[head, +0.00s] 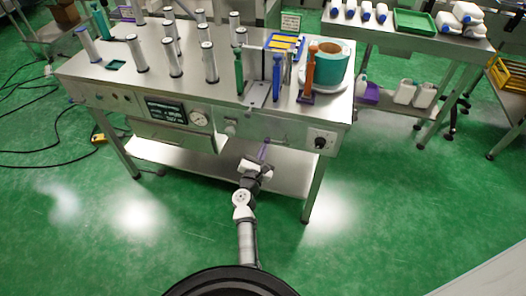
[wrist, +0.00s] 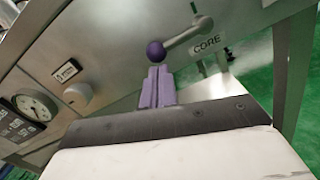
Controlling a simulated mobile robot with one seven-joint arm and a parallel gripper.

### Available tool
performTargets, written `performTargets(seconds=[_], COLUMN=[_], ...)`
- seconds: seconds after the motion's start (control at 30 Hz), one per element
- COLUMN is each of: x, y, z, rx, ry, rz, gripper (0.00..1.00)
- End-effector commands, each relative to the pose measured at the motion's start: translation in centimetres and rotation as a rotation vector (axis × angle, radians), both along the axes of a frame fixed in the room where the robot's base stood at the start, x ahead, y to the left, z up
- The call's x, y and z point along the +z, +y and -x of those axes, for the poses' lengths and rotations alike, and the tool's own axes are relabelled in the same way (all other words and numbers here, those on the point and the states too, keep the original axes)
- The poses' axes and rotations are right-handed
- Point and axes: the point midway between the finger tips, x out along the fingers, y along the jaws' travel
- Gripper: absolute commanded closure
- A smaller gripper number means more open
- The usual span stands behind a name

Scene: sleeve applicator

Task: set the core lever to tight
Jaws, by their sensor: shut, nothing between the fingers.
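The core lever (wrist: 188,36) is a grey arm with a dark purple ball knob (wrist: 156,51) at its left end. It runs up and right to a pivot near the CORE label (wrist: 207,44) on the metal panel. My gripper (wrist: 158,70) has purple fingers, shut and empty, with their tips just below the ball in the wrist view. I cannot tell whether they touch it. In the head view my gripper (head: 263,151) is at the front of the machine, below its panel. The lever is too small or hidden to make out there.
The panel carries a round gauge (wrist: 35,108), a grey knob (wrist: 77,95) and a small label (wrist: 67,71). In the head view a dial box (head: 320,140) is at the right, and upright cylinders and a teal roll (head: 330,70) stand on top. A lower shelf (head: 200,165) lies beneath.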

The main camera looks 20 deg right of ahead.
Motion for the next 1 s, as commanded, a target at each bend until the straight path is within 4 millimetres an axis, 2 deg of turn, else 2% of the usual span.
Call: performTargets(seconds=[0.37, 1.0], x=[1.2, 5.3], y=[0.2, -0.4], z=[-0.2, 0.2], rx=[0.0, 0.0], ry=[-0.087, -0.42], rz=[-0.121, -0.616], gripper=[1.0, 1.0])
